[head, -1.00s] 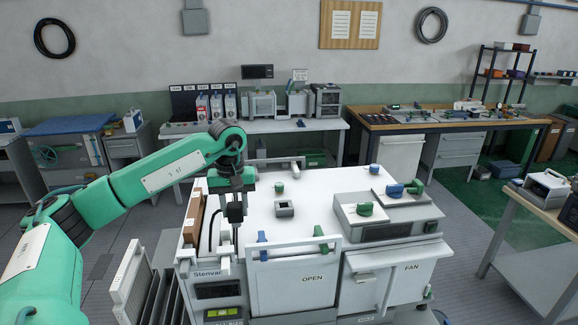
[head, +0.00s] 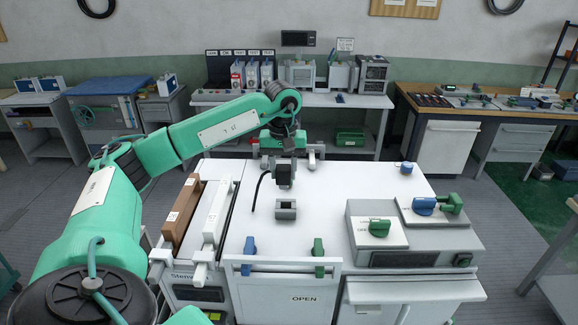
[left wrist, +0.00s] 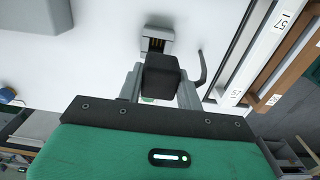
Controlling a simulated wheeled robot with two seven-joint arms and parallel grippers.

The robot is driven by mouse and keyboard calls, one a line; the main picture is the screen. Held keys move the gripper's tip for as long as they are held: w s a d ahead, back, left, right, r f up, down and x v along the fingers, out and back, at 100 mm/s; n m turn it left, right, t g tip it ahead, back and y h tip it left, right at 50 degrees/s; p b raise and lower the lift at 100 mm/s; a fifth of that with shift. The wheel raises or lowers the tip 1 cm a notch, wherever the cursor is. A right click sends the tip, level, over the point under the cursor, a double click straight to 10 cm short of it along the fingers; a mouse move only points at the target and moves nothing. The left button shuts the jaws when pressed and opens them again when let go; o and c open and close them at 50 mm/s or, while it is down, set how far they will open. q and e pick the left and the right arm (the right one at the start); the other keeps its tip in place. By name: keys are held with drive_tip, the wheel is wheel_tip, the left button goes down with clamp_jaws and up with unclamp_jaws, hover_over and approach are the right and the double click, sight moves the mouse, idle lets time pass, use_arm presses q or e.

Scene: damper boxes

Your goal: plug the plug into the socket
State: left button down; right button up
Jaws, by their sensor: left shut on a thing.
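The plug (head: 284,176) is a dark block with a black cable curving down on its left in the head view. My left gripper (head: 285,158) is shut on it and holds it just behind the socket as the picture shows it. The socket (head: 286,209) is a small grey block with a dark opening, on the white top. My right gripper is out of view.
The white bench top (head: 340,190) is clear around the socket. A brown bar (head: 182,215) and a white bar (head: 215,212) lie to the left. Blue (head: 249,246) and green (head: 318,247) handles stand in front. A raised unit with a green knob (head: 379,228) is at right.

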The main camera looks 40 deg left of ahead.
sight(285, 185)
use_arm(q)
drive_tip(key=shift+f, duration=0.4)
drive_tip(key=f, duration=0.1)
drive_tip(key=w+f+b, duration=0.1)
drive_tip(key=shift+w+f, duration=0.2)
drive_tip(key=shift+f, duration=0.1)
drive_tip(key=shift+s+f+b, duration=0.45)
drive_tip(key=shift+f+b, duration=0.3)
drive_tip(key=shift+f, duration=0.35)
drive_tip(key=shift+w+f, duration=0.2)
drive_tip(key=shift+w, duration=0.05)
drive_tip(key=shift+s+r, duration=0.1)
drive_tip(key=shift+r, duration=0.05)
drive_tip(key=shift+d+f+b, duration=0.1)
drive_tip(key=shift+f+b, duration=1.4)
drive_tip(key=shift+f, duration=0.1)
drive_tip(key=c, duration=0.9)
unclamp_jaws()
